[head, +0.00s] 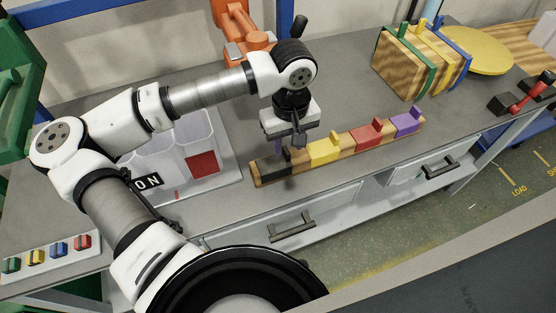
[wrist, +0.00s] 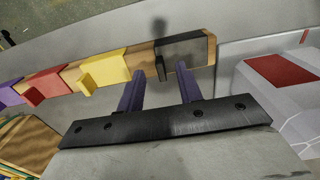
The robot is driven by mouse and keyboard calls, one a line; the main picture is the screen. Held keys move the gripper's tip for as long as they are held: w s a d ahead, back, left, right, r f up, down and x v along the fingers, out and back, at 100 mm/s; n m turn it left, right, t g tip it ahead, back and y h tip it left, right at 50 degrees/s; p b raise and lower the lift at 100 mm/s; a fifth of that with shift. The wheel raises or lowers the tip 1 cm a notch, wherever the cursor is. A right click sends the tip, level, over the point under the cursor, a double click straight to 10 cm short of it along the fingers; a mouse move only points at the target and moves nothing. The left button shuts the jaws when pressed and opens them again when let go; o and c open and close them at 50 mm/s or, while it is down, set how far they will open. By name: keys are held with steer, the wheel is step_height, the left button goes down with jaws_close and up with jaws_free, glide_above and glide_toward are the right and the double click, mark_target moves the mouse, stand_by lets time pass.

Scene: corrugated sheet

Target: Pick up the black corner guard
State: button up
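The black corner guard (head: 272,168) sits at the near-left end of a wooden strip (head: 345,153) on the grey bench. In the wrist view the black corner guard (wrist: 186,46) lies just beyond my fingertips, with its small upright tab showing between them. My gripper (head: 287,146) points down just above the guard. In the wrist view my gripper (wrist: 159,72) has its two fingers apart, with nothing clamped between them. I cannot tell whether a finger touches the guard.
Yellow (head: 324,151), red (head: 367,134) and purple (head: 406,121) guards sit along the same strip. A white tray with a red patch (head: 202,164) lies to the left. Wooden boards with coloured clips (head: 405,62) stand behind right. Drawer handles (head: 292,227) project below the bench edge.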

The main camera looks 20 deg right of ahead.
steer(key=shift+f+p, duration=0.4)
steer(key=shift+f, duration=1.4)
jaws_close()
steer(key=shift+w+r, duration=0.1)
